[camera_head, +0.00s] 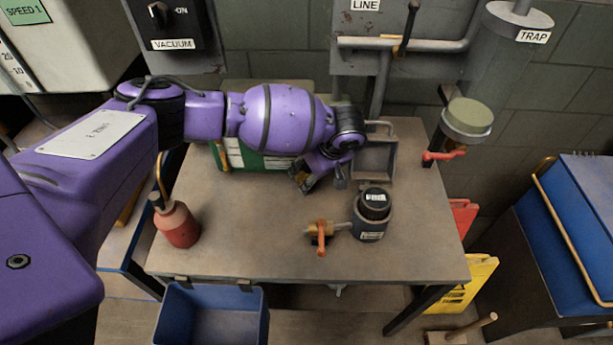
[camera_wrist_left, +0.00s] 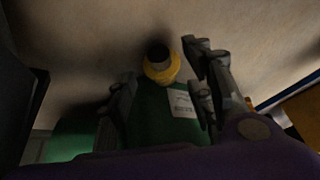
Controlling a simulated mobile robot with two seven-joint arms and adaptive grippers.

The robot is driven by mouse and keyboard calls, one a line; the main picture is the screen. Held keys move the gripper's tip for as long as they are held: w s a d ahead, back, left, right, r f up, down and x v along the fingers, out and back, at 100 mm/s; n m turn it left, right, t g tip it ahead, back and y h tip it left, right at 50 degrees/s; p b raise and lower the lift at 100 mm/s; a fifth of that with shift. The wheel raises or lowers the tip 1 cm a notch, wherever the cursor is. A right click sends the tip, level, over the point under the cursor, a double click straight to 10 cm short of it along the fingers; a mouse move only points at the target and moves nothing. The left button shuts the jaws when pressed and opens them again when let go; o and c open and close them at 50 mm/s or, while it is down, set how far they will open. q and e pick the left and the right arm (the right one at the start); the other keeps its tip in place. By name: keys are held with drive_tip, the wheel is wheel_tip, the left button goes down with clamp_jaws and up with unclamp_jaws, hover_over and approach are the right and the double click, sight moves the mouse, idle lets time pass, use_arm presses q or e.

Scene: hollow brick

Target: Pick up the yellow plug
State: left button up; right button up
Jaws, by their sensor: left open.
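The yellow plug (camera_wrist_left: 162,68) shows in the left wrist view as a yellow ring with a dark round top. It lies between and slightly beyond the fingers of my left gripper (camera_wrist_left: 163,80), with a green object (camera_wrist_left: 150,125) with a white label just below it in the picture. I cannot tell whether plug and green object touch. My left gripper (camera_head: 321,181) is open and holds nothing, low over the back middle of the table. In the head view I cannot make out the plug; my arm and gripper cover that area. My right gripper is not in view.
On the table (camera_head: 270,255) stand a green case (camera_head: 238,157), a grey tray (camera_head: 374,160), a black-capped jar (camera_head: 371,215), a valve with an orange handle (camera_head: 320,236) and a red bottle (camera_head: 178,225). A blue bin (camera_head: 212,315) is at the front. The table's front middle is clear.

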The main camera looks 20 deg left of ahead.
use_arm(q)
drive_tip(key=shift+x, duration=1.1)
drive_tip(key=shift+r, duration=0.1)
drive_tip(key=c, duration=1.2)
drive_tip(key=shift+o, duration=0.2)
drive_tip(key=shift+a+r, duration=0.1)
drive_tip(key=shift+r, duration=0.05)
